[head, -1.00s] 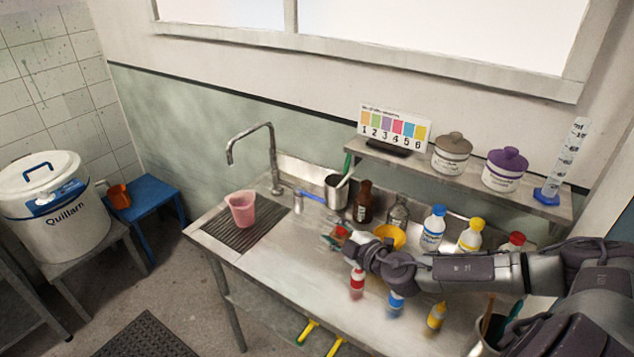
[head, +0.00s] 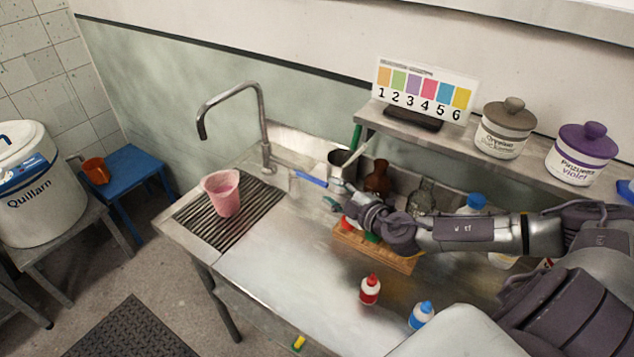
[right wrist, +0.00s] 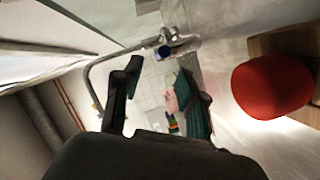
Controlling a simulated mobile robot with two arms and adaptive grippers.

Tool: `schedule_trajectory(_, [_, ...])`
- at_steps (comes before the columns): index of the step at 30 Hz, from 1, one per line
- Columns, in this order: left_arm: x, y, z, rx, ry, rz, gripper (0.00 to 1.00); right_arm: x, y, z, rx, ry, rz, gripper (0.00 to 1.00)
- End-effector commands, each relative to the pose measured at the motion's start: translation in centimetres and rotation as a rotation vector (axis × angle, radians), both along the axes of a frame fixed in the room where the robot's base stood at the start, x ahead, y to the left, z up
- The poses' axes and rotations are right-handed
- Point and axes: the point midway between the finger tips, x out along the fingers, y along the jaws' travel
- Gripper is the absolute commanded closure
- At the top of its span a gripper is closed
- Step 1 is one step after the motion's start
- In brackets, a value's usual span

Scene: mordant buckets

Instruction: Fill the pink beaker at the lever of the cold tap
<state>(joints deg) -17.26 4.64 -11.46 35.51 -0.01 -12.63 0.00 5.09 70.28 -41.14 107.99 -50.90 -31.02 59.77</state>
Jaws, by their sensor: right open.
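The pink beaker (head: 222,197) stands upright on the drain grating, below the tap spout; whether it is exactly under the outlet I cannot tell. No water stream shows. The cold tap (head: 264,120) has a tall curved metal spout and a blue lever (head: 312,180) pointing right. My right gripper (head: 337,194) is open and empty, just right of the lever's end and apart from it. My left gripper is out of view.
A wooden rack (head: 398,262) lies under my right gripper. A dark metal cup (head: 340,160) and brown bottle (head: 377,178) stand behind it. A red-capped bottle (head: 370,290) and blue-capped bottle (head: 421,315) stand in front. The steel counter (head: 275,270) is clear at front left.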

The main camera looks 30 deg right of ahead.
Motion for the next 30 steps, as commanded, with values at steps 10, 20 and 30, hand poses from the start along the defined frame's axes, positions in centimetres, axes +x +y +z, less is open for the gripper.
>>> schedule_trajectory(10, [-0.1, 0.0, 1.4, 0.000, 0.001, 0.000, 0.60, 3.9, 0.2, -0.7, 0.003, -0.004, -0.003, 0.59])
schedule_trajectory(20, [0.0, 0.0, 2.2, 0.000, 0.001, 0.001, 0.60, 7.2, 0.4, -1.7, 0.000, -0.001, -0.002, 0.59])
schedule_trajectory(30, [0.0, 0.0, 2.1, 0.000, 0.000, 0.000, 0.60, 7.3, 0.4, -1.9, 0.000, 0.000, 0.000, 0.69])
